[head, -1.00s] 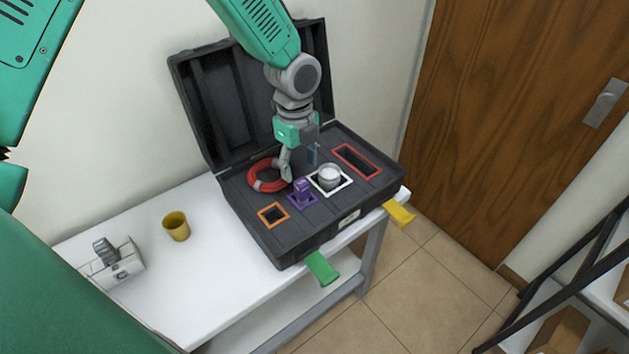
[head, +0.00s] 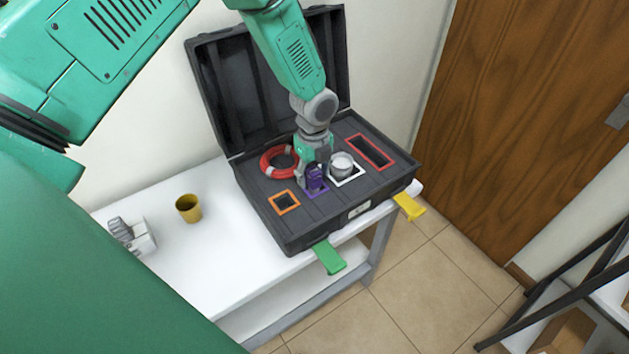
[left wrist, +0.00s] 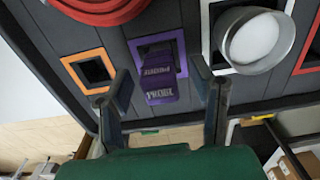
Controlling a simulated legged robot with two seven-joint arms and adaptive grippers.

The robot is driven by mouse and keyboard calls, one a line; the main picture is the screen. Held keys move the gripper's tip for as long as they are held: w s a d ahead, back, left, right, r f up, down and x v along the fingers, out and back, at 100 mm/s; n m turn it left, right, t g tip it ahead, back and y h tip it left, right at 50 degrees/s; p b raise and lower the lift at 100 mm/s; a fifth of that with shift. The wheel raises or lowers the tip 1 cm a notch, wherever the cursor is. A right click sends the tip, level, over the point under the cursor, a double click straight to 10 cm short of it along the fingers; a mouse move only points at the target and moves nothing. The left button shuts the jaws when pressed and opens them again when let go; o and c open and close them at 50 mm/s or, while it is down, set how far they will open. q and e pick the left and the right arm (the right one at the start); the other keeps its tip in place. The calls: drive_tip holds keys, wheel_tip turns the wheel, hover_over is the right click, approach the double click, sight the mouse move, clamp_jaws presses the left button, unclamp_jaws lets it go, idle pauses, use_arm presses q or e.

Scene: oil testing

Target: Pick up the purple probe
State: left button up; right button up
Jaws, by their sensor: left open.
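The purple probe (head: 315,178) sits in the purple-framed slot of the black case on the table. In the left wrist view the probe (left wrist: 158,80) shows white lettering and stands between my open fingers, with a gap on each side. My left gripper (head: 312,176) is at the probe, and its fingers (left wrist: 166,95) are open and empty. In the head view the gripper partly covers the probe and its slot. My right gripper is not in view.
The open case (head: 300,228) also has a red ring (head: 267,162), a silver cup (head: 342,163), an orange-framed slot (head: 285,202) and a red-framed slot (head: 371,151). A yellow cup (head: 188,209) and a grey-white device (head: 140,238) stand on the white table (head: 205,270).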

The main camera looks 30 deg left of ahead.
use_arm(q)
drive_tip(key=shift+w+f, duration=0.1)
drive_tip(key=shift+f, duration=0.8)
clamp_jaws()
drive_tip(key=shift+r, duration=0.1)
